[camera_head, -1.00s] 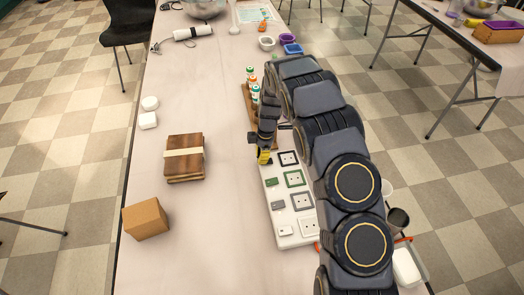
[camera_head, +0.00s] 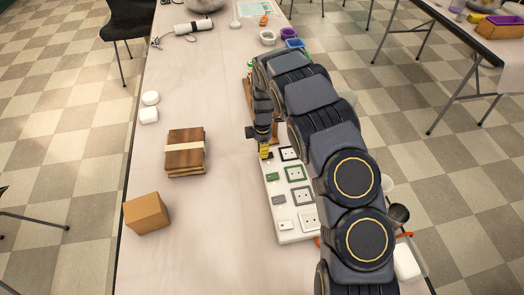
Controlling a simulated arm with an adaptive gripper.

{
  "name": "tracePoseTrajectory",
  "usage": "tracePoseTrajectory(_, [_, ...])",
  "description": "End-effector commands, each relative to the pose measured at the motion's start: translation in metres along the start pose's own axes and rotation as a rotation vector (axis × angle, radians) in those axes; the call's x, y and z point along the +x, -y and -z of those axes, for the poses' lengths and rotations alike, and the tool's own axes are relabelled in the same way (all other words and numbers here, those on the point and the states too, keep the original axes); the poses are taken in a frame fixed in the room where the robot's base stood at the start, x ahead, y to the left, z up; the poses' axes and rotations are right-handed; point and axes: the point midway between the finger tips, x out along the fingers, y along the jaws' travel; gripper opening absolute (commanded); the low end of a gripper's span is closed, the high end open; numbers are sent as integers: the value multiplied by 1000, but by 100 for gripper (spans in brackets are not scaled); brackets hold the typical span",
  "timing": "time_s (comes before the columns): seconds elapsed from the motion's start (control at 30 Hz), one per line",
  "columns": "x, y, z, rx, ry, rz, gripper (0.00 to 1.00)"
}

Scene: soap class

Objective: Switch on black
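A white power strip (camera_head: 285,222) lies on the table, partly covered by my arm on its right side. It carries several sockets: a black-framed one (camera_head: 290,154) at the far end, then a green one (camera_head: 295,173), a grey one (camera_head: 302,196) and a white one (camera_head: 309,220). To their left are a green switch (camera_head: 272,177), a grey switch (camera_head: 278,199) and a white switch (camera_head: 286,226). My gripper (camera_head: 265,155) points down with yellow tips over the strip's far left, beside the black-framed socket. It hides the black switch's spot. Contact and finger opening cannot be made out.
Stacked wooden boards (camera_head: 184,160), a cardboard box (camera_head: 146,213) and white soap-like pieces (camera_head: 149,116) lie on the left. A wooden rack (camera_head: 246,98) stands behind my gripper. The table (camera_head: 215,240) between the box and strip is clear.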

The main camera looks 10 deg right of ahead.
Motion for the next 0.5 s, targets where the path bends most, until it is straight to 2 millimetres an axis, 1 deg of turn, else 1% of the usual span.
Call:
tracePoseTrajectory(0.13, [-6, 0, 0, -1, 0, -1, 0])
tracePoseTrajectory(0.5, [-9, 0, 1, -2, 0, 0, 0])
